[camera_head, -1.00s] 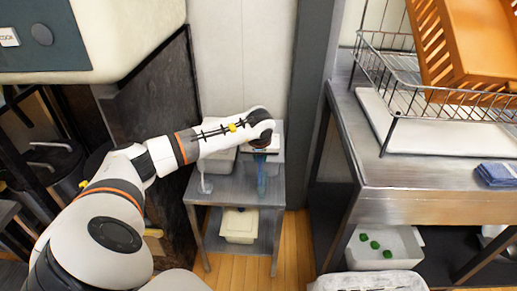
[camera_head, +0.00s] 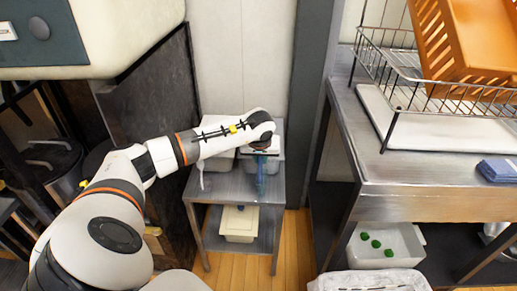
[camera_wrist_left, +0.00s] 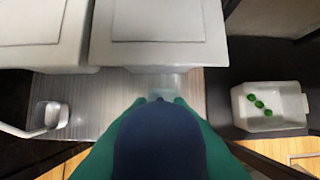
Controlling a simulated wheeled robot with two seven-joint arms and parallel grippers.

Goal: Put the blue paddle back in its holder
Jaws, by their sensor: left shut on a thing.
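My left gripper (camera_head: 262,150) is over the front of a small metal stand, shut on the blue paddle (camera_head: 261,168), which hangs down in front of the white containers. In the left wrist view the dark blue paddle (camera_wrist_left: 160,142) fills the lower middle, with green surfaces on both sides. A pale, translucent piece (camera_wrist_left: 162,96) shows just past its tip; it may be the holder. The paddle's lower part looks paler in the head view; I cannot tell whether it is inside the holder. My right gripper is not in view.
Two white lidded containers (camera_wrist_left: 155,22) stand on the metal stand (camera_head: 232,188). A white cup-like piece with a handle (camera_wrist_left: 45,118) is at the stand's left. A white tub with green pieces (camera_head: 362,256) is at right, under a steel counter (camera_head: 410,205).

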